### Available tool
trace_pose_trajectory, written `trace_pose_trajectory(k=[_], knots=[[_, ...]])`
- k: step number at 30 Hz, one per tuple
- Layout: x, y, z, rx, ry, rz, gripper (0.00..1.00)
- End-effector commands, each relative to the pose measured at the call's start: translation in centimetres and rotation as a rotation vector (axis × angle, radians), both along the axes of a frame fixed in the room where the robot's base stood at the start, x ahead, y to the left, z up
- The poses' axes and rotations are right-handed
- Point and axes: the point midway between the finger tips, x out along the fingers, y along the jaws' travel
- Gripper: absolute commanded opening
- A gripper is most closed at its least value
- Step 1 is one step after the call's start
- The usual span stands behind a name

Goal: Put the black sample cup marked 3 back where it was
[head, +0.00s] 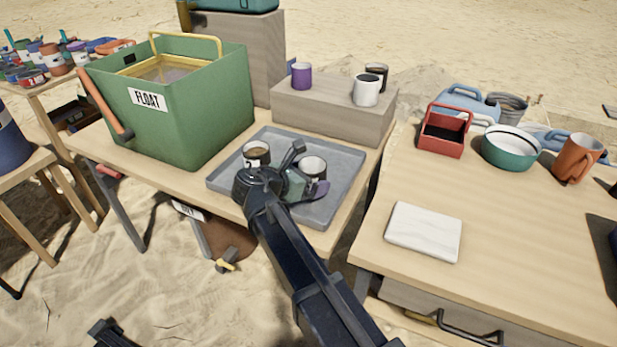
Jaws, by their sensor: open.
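Two cups stand on the grey tray (345,160). The left cup (256,150) is dark with a pale band and brownish contents, and my arm partly covers its lower side. The right cup (314,165) has a pale rim and dark inside. My gripper (305,172) is open, with its fingers spread on either side of the right cup; I cannot tell if they touch it. A dark cup (378,70) stands on the raised block (335,112), partly behind a white mug (366,91). No number 3 is readable on any cup.
A purple cup (301,75) stands at the block's left. A green FLOAT tub (185,115) stands left of the tray. The right table holds a red caddy (444,135), teal pot (510,149), orange mug (577,158) and white slab (424,232). A gap separates the tables.

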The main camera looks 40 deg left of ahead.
Motion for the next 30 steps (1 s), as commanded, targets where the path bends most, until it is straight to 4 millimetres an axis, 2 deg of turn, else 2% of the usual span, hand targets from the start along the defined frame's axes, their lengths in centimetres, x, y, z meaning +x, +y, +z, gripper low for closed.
trace_pose_trajectory(k=[9, 15, 19, 30], knots=[[-7.2, 1.6, 3.6, 0.000, 0.000, 0.005, 0.95], [-10.2, 2.2, 4.5, 0.000, 0.000, 0.002, 0.95], [-10.7, 2.3, 4.5, 0.000, 0.000, 0.001, 0.95], [-10.2, 1.9, 4.8, 0.009, 0.004, -0.011, 0.95]])
